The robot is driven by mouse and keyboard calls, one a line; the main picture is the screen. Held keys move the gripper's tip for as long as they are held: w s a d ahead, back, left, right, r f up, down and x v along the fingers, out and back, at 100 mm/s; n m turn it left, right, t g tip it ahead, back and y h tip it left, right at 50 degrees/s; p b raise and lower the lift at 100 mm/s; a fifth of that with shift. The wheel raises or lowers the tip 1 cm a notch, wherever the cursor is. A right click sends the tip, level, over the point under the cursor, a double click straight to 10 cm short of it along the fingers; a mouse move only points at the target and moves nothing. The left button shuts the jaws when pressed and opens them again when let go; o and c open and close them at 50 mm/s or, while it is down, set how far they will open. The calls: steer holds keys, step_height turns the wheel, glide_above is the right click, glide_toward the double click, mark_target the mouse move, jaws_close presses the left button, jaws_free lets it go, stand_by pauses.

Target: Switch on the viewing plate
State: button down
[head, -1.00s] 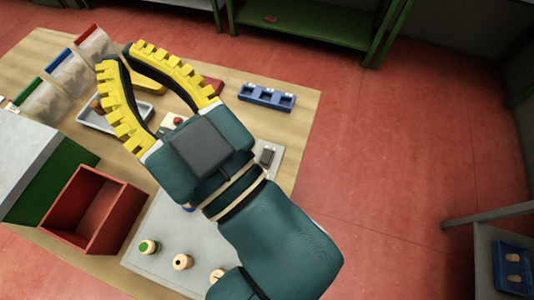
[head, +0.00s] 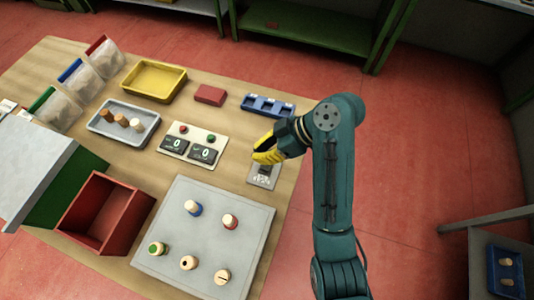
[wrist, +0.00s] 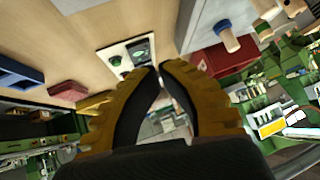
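A large light-grey plate (head: 205,240) lies at the front of the table with several cork stoppers standing on it; it looks unlit. A small grey switch panel (head: 262,181) lies beyond its right corner, with a dark switch part (head: 264,168) partly hidden by my gripper. My gripper (head: 262,158) is just above or at this panel; I cannot tell whether it touches. Its yellow fingers meet at the tips in the wrist view (wrist: 163,70), with nothing between them.
A counter (head: 194,145) with two displays reading 0 stands left of my gripper. A blue rack (head: 268,106), red block (head: 210,95), yellow tray (head: 153,80), grey tray (head: 122,124) with corks, and red box (head: 102,215) surround it.

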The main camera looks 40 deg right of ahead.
steer(key=s+d+r+m+t+h, duration=0.1)
steer(key=s+d+m, duration=0.1)
steer(key=s+d, duration=0.3)
steer(key=d, duration=0.3)
steer(key=shift+p, duration=0.3)
steer(key=b+x, duration=0.2)
steer(key=x, duration=0.8)
steer(key=shift+w+a+f, duration=0.1)
steer(key=shift+w+f, duration=0.15)
steer(key=shift+s+a+f+b, duration=0.1)
steer(key=shift+s+f+b, duration=0.05)
steer(key=shift+f, duration=0.65)
steer(key=shift+s+a+f+b, duration=0.1)
steer(key=shift+f+b, duration=0.05)
steer(key=shift+f, duration=0.7)
